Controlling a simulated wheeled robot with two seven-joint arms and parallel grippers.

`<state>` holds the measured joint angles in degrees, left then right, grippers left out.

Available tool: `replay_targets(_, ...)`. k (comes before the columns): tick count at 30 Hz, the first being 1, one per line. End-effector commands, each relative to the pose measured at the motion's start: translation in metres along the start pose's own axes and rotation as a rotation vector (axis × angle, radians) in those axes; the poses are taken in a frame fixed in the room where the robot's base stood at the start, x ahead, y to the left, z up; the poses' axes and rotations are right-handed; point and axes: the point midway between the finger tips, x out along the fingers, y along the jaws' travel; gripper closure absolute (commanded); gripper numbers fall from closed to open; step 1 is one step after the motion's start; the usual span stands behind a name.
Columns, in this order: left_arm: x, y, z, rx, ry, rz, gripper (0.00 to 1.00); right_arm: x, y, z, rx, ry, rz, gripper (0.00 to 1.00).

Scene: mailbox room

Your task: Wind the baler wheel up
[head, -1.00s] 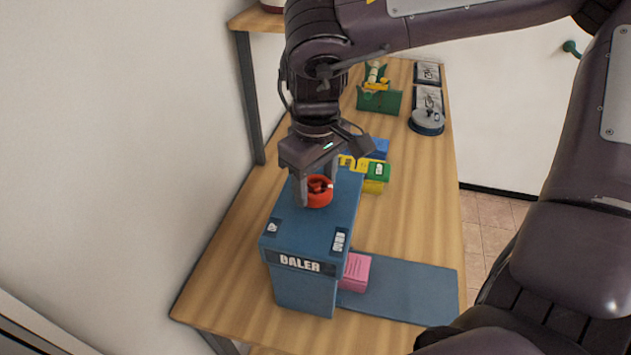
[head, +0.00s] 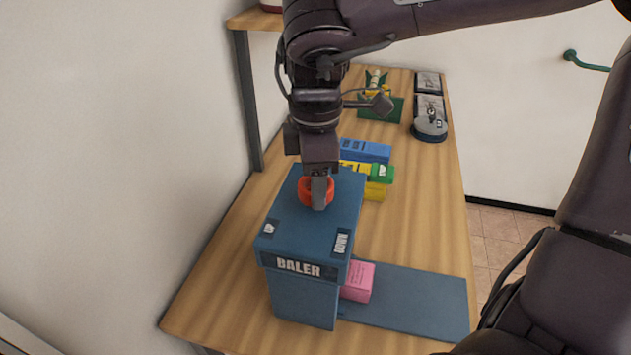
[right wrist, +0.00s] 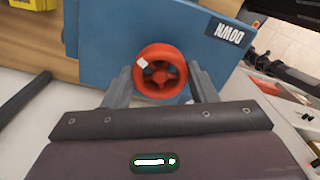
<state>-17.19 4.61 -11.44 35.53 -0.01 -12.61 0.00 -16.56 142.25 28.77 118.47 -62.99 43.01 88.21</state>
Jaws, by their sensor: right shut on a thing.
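The blue baler (head: 300,225) stands on the wooden table, with "BALER" on its front edge. Its red spoked wheel (head: 304,193) lies on the top face, and a DOWN label (head: 341,242) is near the front right corner. A smaller label (head: 270,228) is at the front left. My right gripper (head: 319,190) comes down from above and is shut on the wheel's rim. In the right wrist view the wheel (right wrist: 161,72), with a white mark at its upper left, sits between the two fingers. My left gripper is not in view.
A pink block (head: 358,282) sits beside the baler's base on a blue plate (head: 415,300). Behind the baler are a blue block (head: 364,151), a green block (head: 382,174) and yellow blocks. A wall runs along the left.

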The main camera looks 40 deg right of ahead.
Motion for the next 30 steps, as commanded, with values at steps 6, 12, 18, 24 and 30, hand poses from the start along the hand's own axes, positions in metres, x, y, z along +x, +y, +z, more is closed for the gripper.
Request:
replay_targets(6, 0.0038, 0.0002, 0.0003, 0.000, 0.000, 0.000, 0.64, -0.0010, 0.0008, -0.0003, -0.206, 0.001, 0.004, 0.71)
replay_targets(12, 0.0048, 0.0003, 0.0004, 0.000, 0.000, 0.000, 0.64, -0.0017, 0.0009, -0.0005, -0.396, 0.001, 0.006, 0.71)
replay_targets(18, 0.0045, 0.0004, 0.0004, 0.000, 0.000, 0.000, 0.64, -0.0021, 0.0009, -0.0005, -0.586, 0.001, 0.005, 0.71)
replay_targets(24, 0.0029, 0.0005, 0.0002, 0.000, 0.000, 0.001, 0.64, -0.0024, 0.0009, -0.0003, -0.776, 0.000, 0.005, 0.71)
replay_targets(30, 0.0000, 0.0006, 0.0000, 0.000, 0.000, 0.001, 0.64, -0.0028, 0.0009, -0.0004, -0.966, 0.001, 0.005, 0.71)
